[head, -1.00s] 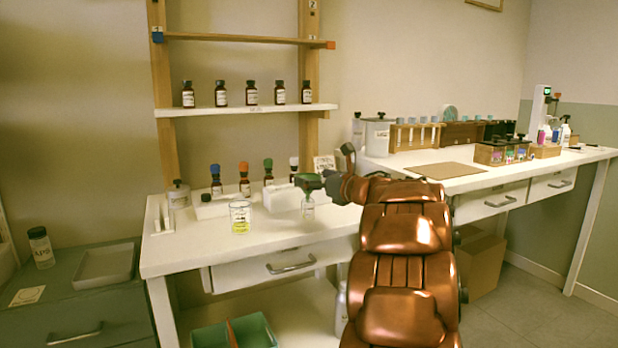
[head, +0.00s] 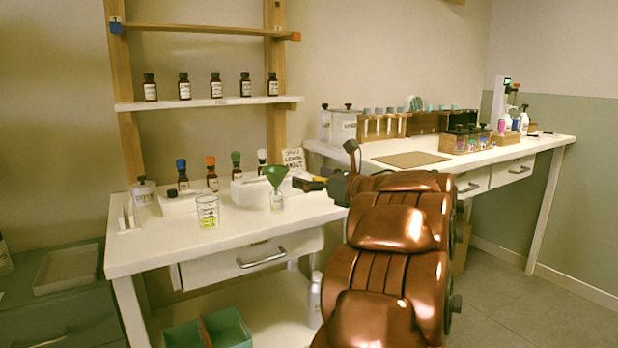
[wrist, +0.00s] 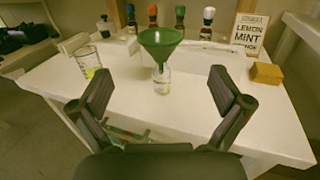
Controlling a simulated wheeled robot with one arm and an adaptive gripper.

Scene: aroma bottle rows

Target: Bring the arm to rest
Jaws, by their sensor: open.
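My gripper (wrist: 163,95) is open and empty in the wrist view, its two dark fingers spread wide above the front of the white table (wrist: 240,120). A green funnel (wrist: 161,42) sits in the mouth of a small clear bottle (wrist: 161,80) beyond the fingers, apart from them. In the head view my gripper (head: 312,184) is at the end of my copper-coloured arm, to the right of the funnel (head: 275,176). A glass beaker (head: 207,212) with yellow liquid stands to the left of the funnel; it also shows in the wrist view (wrist: 90,64).
Several dropper bottles (head: 211,172) stand behind the beaker. A lemon mint sign (wrist: 248,32) and a yellow block (wrist: 266,73) are at the table's right side. A shelf (head: 215,103) with brown bottles is above. A second table (head: 400,165) holds racks. The table's front is clear.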

